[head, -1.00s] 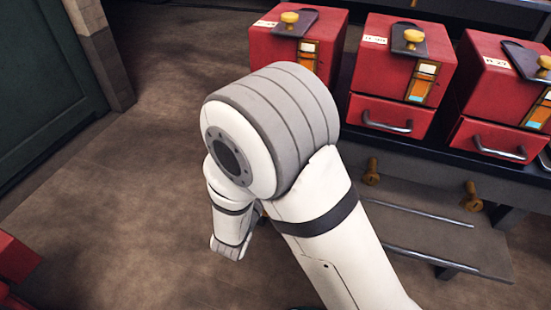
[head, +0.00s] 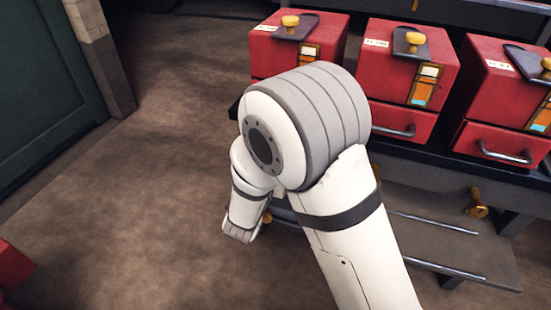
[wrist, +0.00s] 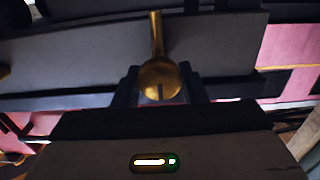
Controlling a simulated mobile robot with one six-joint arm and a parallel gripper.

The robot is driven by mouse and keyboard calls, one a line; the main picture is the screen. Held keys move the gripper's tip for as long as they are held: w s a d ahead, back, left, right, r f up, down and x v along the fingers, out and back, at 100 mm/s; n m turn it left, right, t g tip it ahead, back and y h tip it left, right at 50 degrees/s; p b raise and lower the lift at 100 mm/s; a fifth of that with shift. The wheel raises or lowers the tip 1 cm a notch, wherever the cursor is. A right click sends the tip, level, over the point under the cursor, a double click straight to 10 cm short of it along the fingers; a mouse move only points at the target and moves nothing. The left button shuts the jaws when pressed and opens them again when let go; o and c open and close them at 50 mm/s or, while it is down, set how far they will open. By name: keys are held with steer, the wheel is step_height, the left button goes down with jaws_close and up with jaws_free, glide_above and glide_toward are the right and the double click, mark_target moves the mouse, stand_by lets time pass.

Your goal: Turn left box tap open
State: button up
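A brass tap (wrist: 157,40) with a rounded end shows in the wrist view, its stem running up the picture in front of a grey panel. My gripper (wrist: 161,92) has its two dark fingers apart, one on each side of the rounded end. Whether they touch it is not clear. In the head view my arm hides the gripper. The left red box (head: 285,52) stands at the back, partly behind my arm. A brass bit (head: 267,217) peeks out beside my wrist, mostly hidden.
A middle red box (head: 388,62) and a right red box (head: 490,90) stand on the dark bench. Another brass tap (head: 477,200) sticks out below the bench, above a grey step (head: 440,240).

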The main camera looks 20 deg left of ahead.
steer(key=c, duration=0.4)
steer(key=shift+r+p, duration=0.1)
steer(key=shift+p, duration=0.3)
steer(key=n+p, duration=0.2)
steer(key=p, duration=0.1)
steer(key=shift+a+r+n, duration=0.1)
steer(key=shift+r+n, duration=0.05)
steer(key=shift+n, duration=0.25)
steer(key=n+p, duration=0.5)
steer(key=shift+p, duration=0.35)
steer(key=n+p, duration=0.4)
steer(key=n, duration=0.1)
steer(key=shift+a, duration=0.1)
steer(key=n+p, duration=0.3)
steer(key=n, duration=0.1)
steer(key=shift+f+n+p, duration=0.35)
steer(key=shift+f+n, duration=0.05)
steer(key=shift+n, duration=0.3)
